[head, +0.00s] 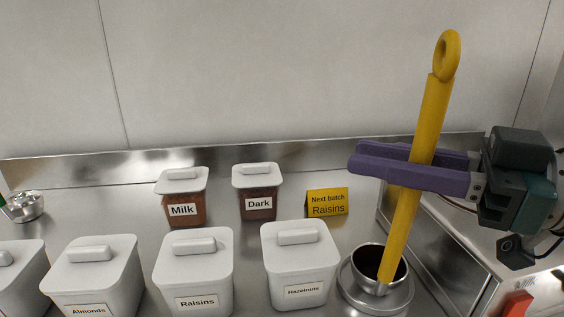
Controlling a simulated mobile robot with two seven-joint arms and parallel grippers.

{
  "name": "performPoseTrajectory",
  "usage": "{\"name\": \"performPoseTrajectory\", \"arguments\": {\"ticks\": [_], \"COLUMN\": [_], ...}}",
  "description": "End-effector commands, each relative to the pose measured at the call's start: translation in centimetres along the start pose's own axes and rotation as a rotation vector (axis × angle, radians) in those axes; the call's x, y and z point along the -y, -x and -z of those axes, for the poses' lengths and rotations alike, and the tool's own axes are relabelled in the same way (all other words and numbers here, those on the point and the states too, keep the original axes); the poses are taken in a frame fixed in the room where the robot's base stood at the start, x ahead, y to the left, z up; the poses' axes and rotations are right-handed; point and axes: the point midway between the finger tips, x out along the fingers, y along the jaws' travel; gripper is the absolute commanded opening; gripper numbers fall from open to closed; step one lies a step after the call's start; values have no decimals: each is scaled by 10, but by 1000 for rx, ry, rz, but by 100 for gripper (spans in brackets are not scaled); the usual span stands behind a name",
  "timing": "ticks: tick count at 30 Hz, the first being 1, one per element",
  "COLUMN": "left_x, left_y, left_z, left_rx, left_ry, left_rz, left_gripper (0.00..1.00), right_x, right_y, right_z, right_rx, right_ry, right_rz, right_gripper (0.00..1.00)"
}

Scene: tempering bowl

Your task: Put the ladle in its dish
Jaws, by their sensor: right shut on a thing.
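The ladle has a long yellow handle (404,215) with a hooked loop at its top, and it leans slightly to the right. My right gripper (410,168), with purple fingers, is shut on the upper part of the handle. The handle's lower end meets a steel cup (360,262), which looks like the ladle's bowl. A wider round steel dish (352,297) shows around and below this cup. I cannot tell whether the cup rests on the dish or hangs just above it. My left gripper is out of view.
White lidded bins of Almonds (91,275), Raisins (194,272) and Hazelnuts (300,263) stand left of the dish. Behind are the Milk (184,195) and Dark (257,190) containers and a yellow "Next batch Raisins" sign (327,202). A small steel bowl (24,207) is far left.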

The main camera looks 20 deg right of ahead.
Motion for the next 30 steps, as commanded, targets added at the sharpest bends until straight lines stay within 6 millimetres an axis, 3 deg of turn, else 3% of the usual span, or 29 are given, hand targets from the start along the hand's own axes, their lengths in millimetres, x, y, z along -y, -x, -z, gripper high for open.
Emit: {"name": "performPoseTrajectory", "arguments": {"ticks": [10,11,19,28,30], "left_x": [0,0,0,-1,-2], "left_y": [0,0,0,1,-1], "left_z": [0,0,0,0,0], "left_rx": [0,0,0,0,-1], "left_ry": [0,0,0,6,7], "left_rz": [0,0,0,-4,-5], "left_gripper": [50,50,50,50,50], "right_x": [0,0,0,0,0], "right_y": [0,0,0,0,8], "right_z": [-2,-3,-2,2,-1], "right_rx": [-1,-1,-1,-1,3], "right_ry": [0,-1,0,3,0], "right_rz": [0,1,1,0,0], "right_gripper": [0,25,53,53,53]}}
